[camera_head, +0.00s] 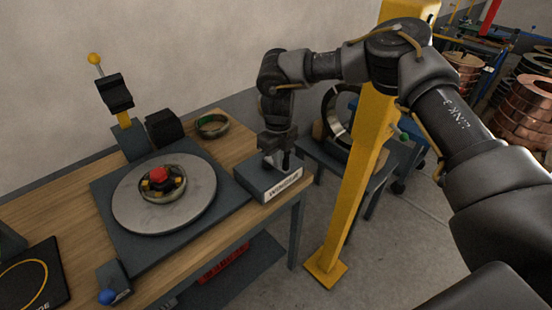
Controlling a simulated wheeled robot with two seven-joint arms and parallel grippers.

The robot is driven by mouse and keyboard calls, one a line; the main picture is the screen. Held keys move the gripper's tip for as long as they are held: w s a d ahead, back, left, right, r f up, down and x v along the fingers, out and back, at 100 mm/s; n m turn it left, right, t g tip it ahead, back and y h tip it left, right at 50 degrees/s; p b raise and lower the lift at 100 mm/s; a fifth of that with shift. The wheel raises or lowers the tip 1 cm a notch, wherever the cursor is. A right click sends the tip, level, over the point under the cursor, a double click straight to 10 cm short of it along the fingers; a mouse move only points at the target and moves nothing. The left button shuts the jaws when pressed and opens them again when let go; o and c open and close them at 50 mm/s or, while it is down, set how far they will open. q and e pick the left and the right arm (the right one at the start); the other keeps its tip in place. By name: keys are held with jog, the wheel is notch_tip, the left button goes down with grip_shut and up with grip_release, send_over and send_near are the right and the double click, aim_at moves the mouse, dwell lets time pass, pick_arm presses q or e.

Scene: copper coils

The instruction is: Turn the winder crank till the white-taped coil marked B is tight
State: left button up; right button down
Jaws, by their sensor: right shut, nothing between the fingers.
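The winder box (266,186), grey with a label that seems to read WINDER, sits at the right end of the wooden bench. My right gripper (279,162) points down at the top of this box, shut with nothing between its fingers. A crank is not clear to me; the gripper may hide it. Left of the box is a round grey turntable (132,210). A small ring-shaped coil (164,195) lies at its middle around a red knob (159,175). I cannot make out white tape or a B mark on it. My left gripper is out of view.
A yellow post (352,190) stands right of the bench, close to my right arm. Another ring (212,125) lies behind the turntable. A yellow-knobbed lever (95,59) rises at the back. A blue knob (107,297) is at the front. Copper coils (524,107) are stacked far right.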

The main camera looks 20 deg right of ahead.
aim_at(287, 155)
jog(key=shift+w+d+r, duration=0.1)
jog(key=shift+w+d, duration=0.15)
jog(key=shift+d, duration=1.25)
jog(key=shift+a, duration=0.15)
jog(key=shift+w, duration=0.15)
jog(key=shift+w+d+p, duration=0.15)
jog(key=shift+w+d, duration=0.2)
jog(key=shift+d, duration=0.25)
jog(key=shift+w+d+p, duration=0.15)
jog(key=shift+w+d, duration=0.2)
jog(key=shift+d, duration=0.2)
